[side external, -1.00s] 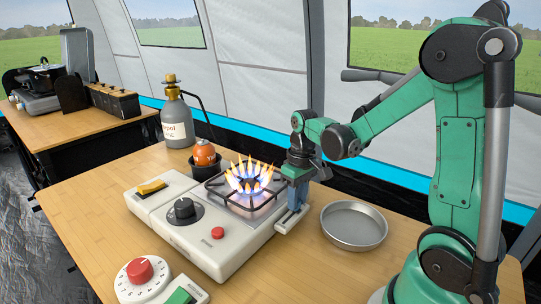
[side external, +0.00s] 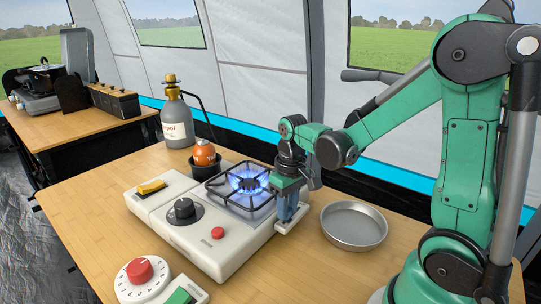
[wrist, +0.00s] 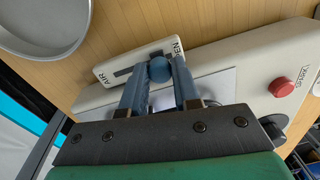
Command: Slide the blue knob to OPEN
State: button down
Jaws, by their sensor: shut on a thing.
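The blue knob (wrist: 159,69) is a round ball in the slot of a pale plate (wrist: 107,72) on the stove's side, seen in the wrist view. The plate reads AIR at one end and a partly covered label ending in EN at the other. The knob sits near the EN end, with bare slot towards AIR. My gripper (wrist: 159,82) has its blue fingers on both sides of the knob, shut on it. In the side view my gripper (side external: 287,214) is at the stove's right side and hides the knob. The burner (side external: 247,182) has a low blue flame.
A round metal pan (side external: 354,226) stands right of the stove. The stove (side external: 222,258) carries a red button (side external: 218,232) and a black dial (side external: 184,209). A red-knobbed timer (side external: 139,270) is at the front. Gas bottles stand behind the stove.

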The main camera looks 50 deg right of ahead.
jog(key=c, duration=0.6)
grip_release()
jog(key=shift+a, duration=0.2)
jog(key=shift+c, duration=0.2)
jog(key=shift+r, duration=0.1)
jog(key=shift+d+r, duration=0.1)
jog(key=shift+r, duration=2.65)
jog(key=s+a+r+n+t, duration=0.1)
jog(key=a+r+t, duration=0.1)
jog(key=a+t, duration=0.5)
jog(key=shift+s+a+n, duration=0.2)
jog(key=shift+s+n, duration=0.05)
jog(key=shift+n, duration=0.15)
